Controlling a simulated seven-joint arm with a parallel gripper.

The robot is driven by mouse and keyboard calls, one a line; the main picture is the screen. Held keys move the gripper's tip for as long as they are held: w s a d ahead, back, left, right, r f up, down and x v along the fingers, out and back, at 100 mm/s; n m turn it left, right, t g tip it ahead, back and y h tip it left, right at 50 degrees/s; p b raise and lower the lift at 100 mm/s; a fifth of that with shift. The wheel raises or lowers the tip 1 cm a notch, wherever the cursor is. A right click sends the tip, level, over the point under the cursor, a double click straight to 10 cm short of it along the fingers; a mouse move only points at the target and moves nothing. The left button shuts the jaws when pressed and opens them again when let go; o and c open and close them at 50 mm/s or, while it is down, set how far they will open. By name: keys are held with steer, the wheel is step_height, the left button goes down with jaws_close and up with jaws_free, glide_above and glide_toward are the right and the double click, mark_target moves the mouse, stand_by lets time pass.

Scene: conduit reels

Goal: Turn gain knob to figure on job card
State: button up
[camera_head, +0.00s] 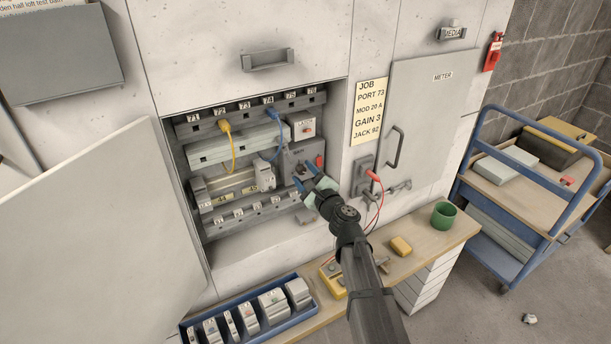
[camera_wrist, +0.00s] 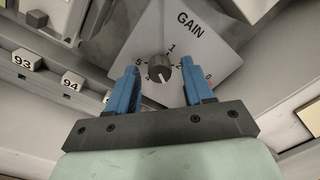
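The gain knob (camera_wrist: 160,68) is a small dark round knob on a pale square plate (camera_wrist: 207,58) marked GAIN, in the wrist view. Figures surround it; 1 and 5 are readable, others are small or partly covered. A light pointer line on the knob seems to point down and slightly right in that view. My gripper (camera_wrist: 160,80) is open, its blue fingers on either side of the knob with gaps visible. In the head view my gripper (camera_head: 306,180) is at the cabinet's lower right and hides the knob. The yellow job card (camera_head: 370,112) reads GAIN 3.
Numbered ports 93 (camera_wrist: 22,61) and 94 (camera_wrist: 71,82) lie left of the plate. A yellow cable (camera_head: 232,150) and blue cable (camera_head: 279,135) hang inside the cabinet. Red test leads (camera_head: 375,178) are to the right.

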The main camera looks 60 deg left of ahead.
steer(key=shift+d, duration=0.15)
steer(key=d, duration=1.3)
steer(key=shift+s+d+f, duration=0.15)
steer(key=shift+d+f, duration=0.1)
stand_by(0.3)
